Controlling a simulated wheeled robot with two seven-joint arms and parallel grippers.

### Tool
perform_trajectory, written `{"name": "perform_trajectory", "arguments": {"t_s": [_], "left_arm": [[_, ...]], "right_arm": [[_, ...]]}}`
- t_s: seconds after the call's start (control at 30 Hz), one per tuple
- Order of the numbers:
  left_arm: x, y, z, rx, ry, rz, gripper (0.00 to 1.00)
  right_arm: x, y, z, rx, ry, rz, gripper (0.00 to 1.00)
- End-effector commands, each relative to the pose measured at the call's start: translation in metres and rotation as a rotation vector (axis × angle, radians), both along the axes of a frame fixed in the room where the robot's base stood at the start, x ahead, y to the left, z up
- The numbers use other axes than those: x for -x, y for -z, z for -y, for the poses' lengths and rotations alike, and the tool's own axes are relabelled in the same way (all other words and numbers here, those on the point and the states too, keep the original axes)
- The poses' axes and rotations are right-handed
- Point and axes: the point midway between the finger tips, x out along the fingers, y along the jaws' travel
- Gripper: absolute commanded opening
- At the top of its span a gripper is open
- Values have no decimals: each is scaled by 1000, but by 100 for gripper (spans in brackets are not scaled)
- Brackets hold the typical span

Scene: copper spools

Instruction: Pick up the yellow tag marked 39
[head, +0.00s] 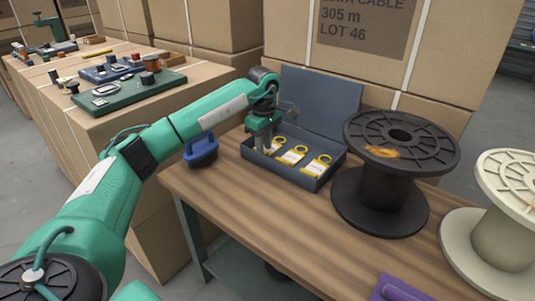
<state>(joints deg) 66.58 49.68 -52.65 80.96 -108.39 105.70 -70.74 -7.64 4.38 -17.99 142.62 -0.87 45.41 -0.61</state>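Yellow tags with ring tops and white labels lie in a row in an open dark grey box: a left tag (278,142), a middle tag (292,156) and a right tag (317,166). The numbers on them are too small to read, so I cannot tell which is 39. The box (286,172) has its lid raised at the back. My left gripper (264,149) points down at the box's left end, over or beside the left tag and partly covering it. Its fingers are too small to tell whether they are open or shut. My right gripper is out of view.
A black spool (382,198) stands right of the box, and a cream spool (499,225) at the right edge. A blue object (201,151) sits at the table's left edge. A purple item (399,289) lies at the front. The wooden table (290,222) is clear before the box.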

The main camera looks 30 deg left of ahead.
Motion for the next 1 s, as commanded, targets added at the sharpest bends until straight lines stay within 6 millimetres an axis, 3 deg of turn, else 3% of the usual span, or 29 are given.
{"name": "perform_trajectory", "arguments": {"t_s": [0.07,0.3,0.43,0.47,0.8,1.0], "left_arm": [[1,13,0,0,0,-2,25],[0,14,0,0,0,0,25],[0,14,0,0,0,-1,2],[0,14,0,0,0,-1,0],[0,12,0,0,-1,0,0],[0,-7,0,-1,-1,2,0]], "right_arm": [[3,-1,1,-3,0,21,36],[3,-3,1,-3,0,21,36],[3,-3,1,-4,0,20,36],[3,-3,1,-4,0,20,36],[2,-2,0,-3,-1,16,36],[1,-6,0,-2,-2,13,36]]}}
